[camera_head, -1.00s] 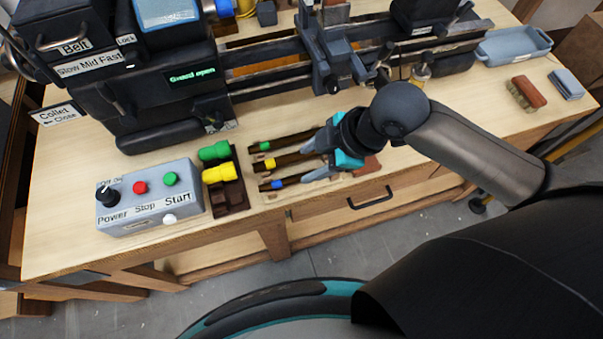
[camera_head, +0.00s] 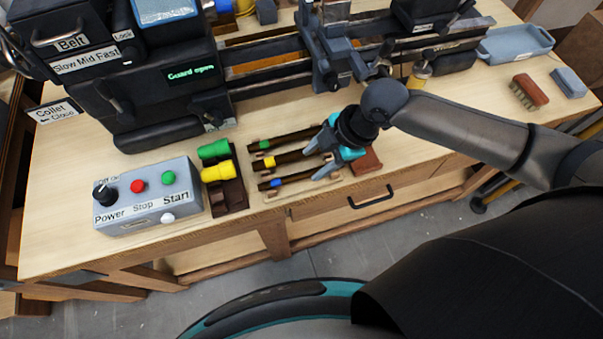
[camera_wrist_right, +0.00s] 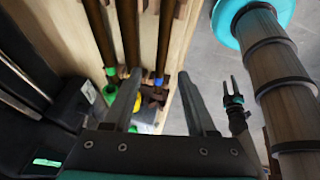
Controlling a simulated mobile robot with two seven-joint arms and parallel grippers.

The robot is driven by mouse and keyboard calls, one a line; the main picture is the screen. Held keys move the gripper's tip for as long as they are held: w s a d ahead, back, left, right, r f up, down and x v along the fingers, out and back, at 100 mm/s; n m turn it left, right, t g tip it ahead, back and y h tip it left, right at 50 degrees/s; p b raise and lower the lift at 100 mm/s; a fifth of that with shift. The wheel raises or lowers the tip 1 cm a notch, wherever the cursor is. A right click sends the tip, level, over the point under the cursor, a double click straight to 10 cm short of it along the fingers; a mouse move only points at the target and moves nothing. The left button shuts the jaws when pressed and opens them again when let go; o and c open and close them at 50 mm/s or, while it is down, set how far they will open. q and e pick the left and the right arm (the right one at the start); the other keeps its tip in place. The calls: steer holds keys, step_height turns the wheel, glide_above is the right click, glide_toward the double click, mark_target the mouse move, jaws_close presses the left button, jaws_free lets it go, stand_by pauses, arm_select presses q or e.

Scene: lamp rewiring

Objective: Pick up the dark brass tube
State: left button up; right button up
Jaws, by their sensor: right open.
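Three dark brown tubes lie side by side on small supports on the bench: a green-banded tube (camera_head: 290,138), a yellow-banded tube (camera_head: 288,157) and a blue-banded tube (camera_head: 290,179). I cannot tell by colour which is the dark brass one. My right gripper (camera_head: 313,163) is open and empty above the right ends of the yellow- and blue-banded tubes. In the right wrist view its fingers (camera_wrist_right: 158,82) spread over the blue-banded tube (camera_wrist_right: 163,40), with one finger overlapping the yellow-banded tube (camera_wrist_right: 127,35). A small two-pronged dark shape (camera_wrist_right: 232,98) there may be my left gripper.
A rack with green and yellow pieces (camera_head: 231,196) stands left of the tubes, beside the control box (camera_head: 150,205). The lathe (camera_head: 170,85) runs behind. A reddish-brown block (camera_head: 367,161) lies close to the right gripper. A brush (camera_head: 530,92) and blue tray (camera_head: 515,45) are farther right.

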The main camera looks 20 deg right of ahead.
mark_target(302, 175)
steer(key=shift+x, duration=2.95)
steer(key=shift+s+d+f, duration=0.1)
steer(key=shift+d, duration=0.05)
jaws_close()
